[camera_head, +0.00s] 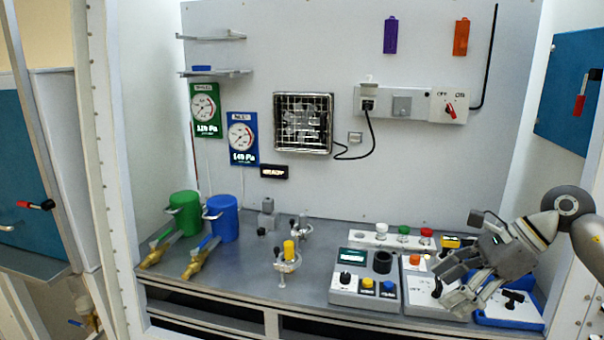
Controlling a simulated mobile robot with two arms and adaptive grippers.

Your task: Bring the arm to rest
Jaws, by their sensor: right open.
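My right arm comes in from the right edge. Its gripper (447,285) is open and hangs over the right part of the bench, in front of the control boxes. I see nothing between its fingers. It hides part of the right control box (415,300) and part of the blue tray (525,318). Whether the fingertips touch the box beneath them I cannot tell. My left gripper does not show.
The grey bench (310,270) carries a green canister (184,212), a blue canister (222,217), brass valves (196,265), a yellow-topped fitting (289,250) and a left control box (365,293). A fan (303,123) and a switch panel (430,104) are on the back wall.

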